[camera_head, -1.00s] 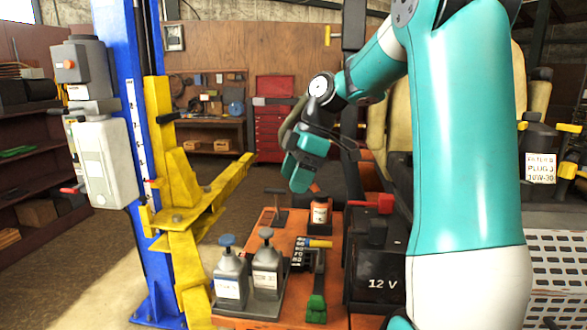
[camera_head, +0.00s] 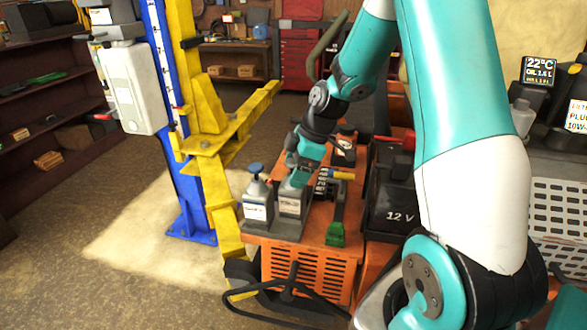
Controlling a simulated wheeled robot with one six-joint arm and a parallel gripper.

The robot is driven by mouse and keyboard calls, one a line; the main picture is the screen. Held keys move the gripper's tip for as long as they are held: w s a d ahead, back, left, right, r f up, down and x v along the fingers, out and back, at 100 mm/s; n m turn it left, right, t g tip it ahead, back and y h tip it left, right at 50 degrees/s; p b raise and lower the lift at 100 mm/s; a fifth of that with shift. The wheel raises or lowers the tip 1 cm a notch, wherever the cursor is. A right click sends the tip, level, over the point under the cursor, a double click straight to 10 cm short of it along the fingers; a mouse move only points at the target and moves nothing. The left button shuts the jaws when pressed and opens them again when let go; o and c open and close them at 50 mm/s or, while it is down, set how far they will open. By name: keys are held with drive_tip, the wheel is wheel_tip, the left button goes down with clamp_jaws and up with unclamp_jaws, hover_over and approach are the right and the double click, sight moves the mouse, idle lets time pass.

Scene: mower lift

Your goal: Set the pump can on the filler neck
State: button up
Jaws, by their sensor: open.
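Two grey pump cans with white labels stand side by side in a dark tray (camera_head: 273,227) on the orange cart. The left can (camera_head: 257,205) has a blue pump head on top. The right can (camera_head: 290,203) is partly covered by my gripper (camera_head: 296,180), which is open and points down at its top. The right can's own pump head is hidden behind the gripper. I cannot tell whether the jaws touch it. I cannot make out the filler neck.
A green-ended tool (camera_head: 336,232) lies right of the cans, and a black 12 V battery (camera_head: 395,200) stands beyond it. A yellow lift arm (camera_head: 225,145) on a blue post (camera_head: 160,50) is at the left. A display (camera_head: 538,71) reads 22°C.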

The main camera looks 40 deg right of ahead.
drive_tip(key=shift+a+f, duration=0.2)
drive_tip(key=shift+f, duration=0.3)
clamp_jaws()
drive_tip(key=shift+r, duration=0.1)
drive_tip(key=shift+w+r+p, duration=0.1)
drive_tip(key=shift+r+p, duration=0.9)
drive_tip(key=shift+r, duration=0.6)
